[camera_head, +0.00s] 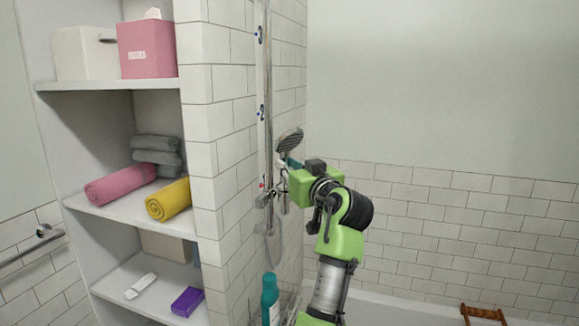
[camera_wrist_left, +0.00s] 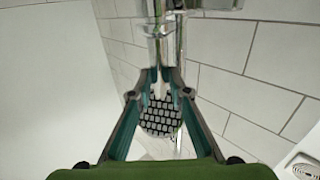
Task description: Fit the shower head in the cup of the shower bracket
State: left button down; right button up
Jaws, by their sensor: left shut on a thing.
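The shower head (camera_head: 291,140) has a dark round face and stands upward, just above my left gripper in the head view. In the left wrist view its dotted face (camera_wrist_left: 160,118) shows between the fingers. My left gripper (camera_head: 284,188) is shut on the shower head's handle, which is mostly hidden; its fingertips (camera_wrist_left: 163,78) show in the wrist view. The chrome shower bracket (camera_head: 263,197) is on the vertical rail, just left of the gripper. Chrome fittings (camera_wrist_left: 168,20) stand beyond the fingertips in the wrist view. I cannot tell whether the handle touches the cup. My right gripper is in neither view.
The vertical rail (camera_head: 265,90) runs along the white tiled wall (camera_head: 233,100). A grey hose (camera_head: 274,245) hangs below the bracket. A teal bottle (camera_head: 270,297) stands low beside the arm. Shelves with towels and boxes are at the left.

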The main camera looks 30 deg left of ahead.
pick_arm(q)
jog(key=shift+f, duration=0.25)
jog(key=c, duration=1.8)
grip_release()
jog(key=shift+d, duration=0.1)
jog(key=v, duration=0.7)
jog(key=shift+s+d, duration=0.15)
jog(key=shift+s, duration=0.1)
